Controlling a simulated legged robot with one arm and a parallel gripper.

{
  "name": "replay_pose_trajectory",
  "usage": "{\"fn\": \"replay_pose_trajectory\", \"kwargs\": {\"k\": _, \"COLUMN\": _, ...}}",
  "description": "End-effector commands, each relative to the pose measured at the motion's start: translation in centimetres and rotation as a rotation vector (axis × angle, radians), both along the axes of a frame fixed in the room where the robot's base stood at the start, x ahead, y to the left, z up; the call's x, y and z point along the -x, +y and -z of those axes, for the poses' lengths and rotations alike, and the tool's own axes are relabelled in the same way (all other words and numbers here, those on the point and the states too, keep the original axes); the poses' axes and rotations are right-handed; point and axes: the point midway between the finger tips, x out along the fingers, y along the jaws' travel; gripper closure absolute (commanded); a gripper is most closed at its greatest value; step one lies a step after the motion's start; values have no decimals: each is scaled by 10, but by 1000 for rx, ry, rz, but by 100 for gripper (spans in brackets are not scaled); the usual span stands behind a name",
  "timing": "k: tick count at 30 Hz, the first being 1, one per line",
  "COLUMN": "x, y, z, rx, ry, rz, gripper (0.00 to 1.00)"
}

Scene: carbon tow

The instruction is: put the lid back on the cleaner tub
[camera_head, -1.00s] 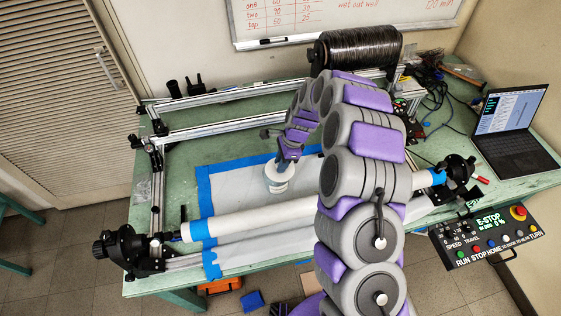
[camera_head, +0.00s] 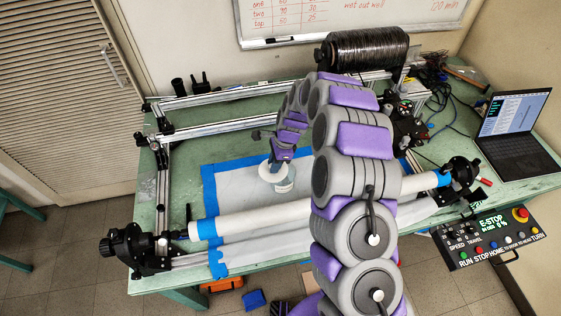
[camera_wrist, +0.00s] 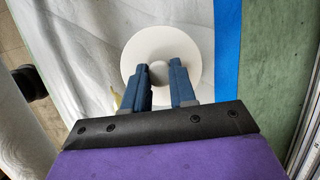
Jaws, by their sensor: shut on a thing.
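My gripper (camera_wrist: 159,72) is shut on the knob of a round white lid (camera_wrist: 192,44). In the head view the lid (camera_head: 263,173) hangs from my gripper (camera_head: 274,161), set off to the left of the cleaner tub (camera_head: 287,184). The tub is pale and stands on the covered table, partly behind the lid. The gap between lid and tub cannot be judged. The tub is not visible in the wrist view, where the lid and my fingers cover the middle.
A white roller tube (camera_head: 260,218) runs across in front of the tub. Blue tape (camera_head: 209,190) edges the pale sheet. Metal rails (camera_head: 215,131) lie behind, and a dark spool (camera_head: 365,48) stands at the back. The sheet left of the tub is clear.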

Motion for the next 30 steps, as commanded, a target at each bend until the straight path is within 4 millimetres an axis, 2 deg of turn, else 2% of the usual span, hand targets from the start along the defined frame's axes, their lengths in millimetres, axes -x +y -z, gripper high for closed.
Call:
{"fn": "replay_pose_trajectory", "kwargs": {"k": 11, "x": -1, "y": -13, "z": -3, "rx": -15, "ry": -1, "rz": 1, "gripper": 100}}
{"fn": "replay_pose_trajectory", "kwargs": {"k": 22, "x": 0, "y": -6, "z": -2, "rx": -3, "ry": 0, "rz": 0, "gripper": 100}}
{"fn": "replay_pose_trajectory", "kwargs": {"k": 30, "x": -1, "y": -15, "z": -4, "rx": -8, "ry": -1, "rz": 0, "gripper": 100}}
